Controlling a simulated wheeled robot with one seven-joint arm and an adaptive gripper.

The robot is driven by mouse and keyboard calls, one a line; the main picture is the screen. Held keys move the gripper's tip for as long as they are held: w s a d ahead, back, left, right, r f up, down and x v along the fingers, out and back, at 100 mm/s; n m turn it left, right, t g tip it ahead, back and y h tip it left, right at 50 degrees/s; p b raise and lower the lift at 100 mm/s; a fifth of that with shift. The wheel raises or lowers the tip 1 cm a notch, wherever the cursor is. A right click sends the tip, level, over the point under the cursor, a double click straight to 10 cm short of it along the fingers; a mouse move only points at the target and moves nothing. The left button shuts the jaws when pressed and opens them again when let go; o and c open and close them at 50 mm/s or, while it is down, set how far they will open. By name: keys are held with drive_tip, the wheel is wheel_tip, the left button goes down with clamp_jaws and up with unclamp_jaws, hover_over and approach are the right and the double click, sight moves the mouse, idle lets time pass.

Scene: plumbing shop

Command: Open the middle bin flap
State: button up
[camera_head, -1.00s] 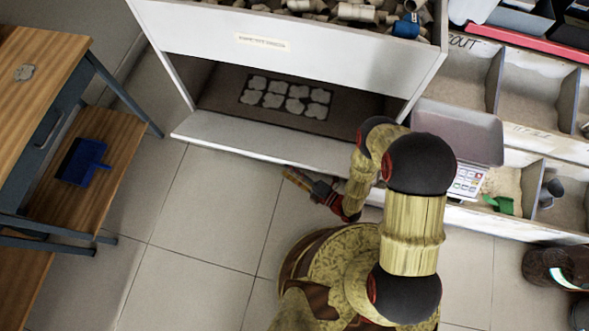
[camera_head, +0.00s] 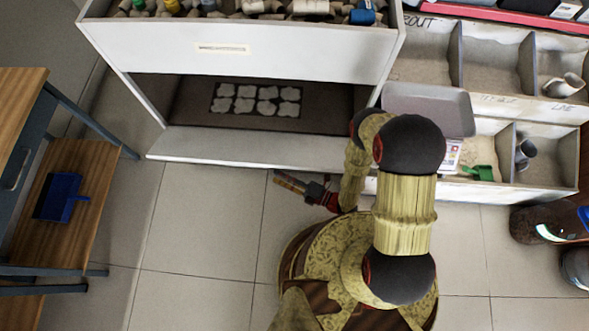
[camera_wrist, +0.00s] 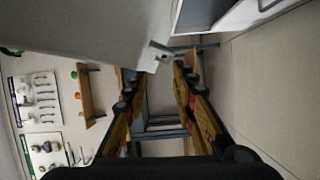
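The white cabinet (camera_head: 300,58) stands ahead, with a labelled upper front panel and an open lower compartment. A pale board (camera_head: 240,149) lies along the compartment's bottom front edge. I cannot tell for sure which part is the middle bin flap. My gripper (camera_head: 283,182) is low over the floor, just in front of that board and apart from it, pointing left. In the wrist view, my gripper (camera_wrist: 155,85) has its two fingers spread with nothing between them. A large grey-white panel (camera_wrist: 95,28) fills the upper left of that view.
Fittings fill the cabinet's top tray. Divided bins (camera_head: 495,60) and a grey scale pan (camera_head: 428,108) stand at the right. A wooden bench with a blue dustpan (camera_head: 60,197) is at the left. Boots (camera_head: 535,225) stand at the right. Tiled floor (camera_head: 195,230) between is clear.

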drive_tip(key=f+v, duration=0.1)
drive_tip(key=v, duration=0.6)
drive_tip(key=shift+f, duration=0.25)
idle(0.3)
drive_tip(key=shift+w, duration=0.1)
drive_tip(key=shift+c, duration=0.7)
